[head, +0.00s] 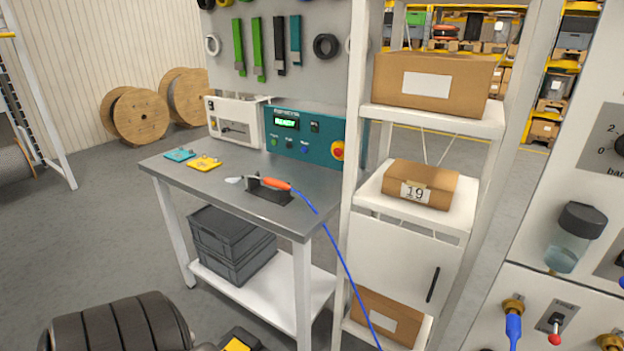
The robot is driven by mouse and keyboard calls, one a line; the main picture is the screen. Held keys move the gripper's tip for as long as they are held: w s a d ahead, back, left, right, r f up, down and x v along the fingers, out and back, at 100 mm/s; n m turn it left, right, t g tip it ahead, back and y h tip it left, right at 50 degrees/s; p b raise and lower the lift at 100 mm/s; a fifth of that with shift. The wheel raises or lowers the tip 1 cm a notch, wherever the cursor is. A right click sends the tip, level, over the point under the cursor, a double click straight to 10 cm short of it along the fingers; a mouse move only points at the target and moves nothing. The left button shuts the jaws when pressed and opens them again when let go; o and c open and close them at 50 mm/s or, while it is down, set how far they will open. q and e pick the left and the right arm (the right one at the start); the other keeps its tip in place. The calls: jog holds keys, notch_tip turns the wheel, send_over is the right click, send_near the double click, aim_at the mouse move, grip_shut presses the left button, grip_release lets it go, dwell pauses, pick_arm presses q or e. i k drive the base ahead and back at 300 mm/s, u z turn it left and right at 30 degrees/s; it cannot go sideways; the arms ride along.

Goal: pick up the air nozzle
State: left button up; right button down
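The air nozzle (277,184) lies on the grey workbench top (306,207). It has an orange body and a grey-white tip pointing left, and it rests at a dark flat pad or holder (262,194); how it sits on this is too small to tell. A blue hose (336,248) runs from its right end over the bench edge and down toward the floor.
A teal control box (300,154) stands behind the nozzle. Teal and yellow pieces (204,163) lie left on the bench. A white shelf post (353,150) rises close on the right, beside shelves with cardboard boxes (421,184).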

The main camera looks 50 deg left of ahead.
aim_at(274, 182)
jog(key=u, duration=0.25)
jog(key=i, duration=0.65)
jog(key=u, duration=0.55)
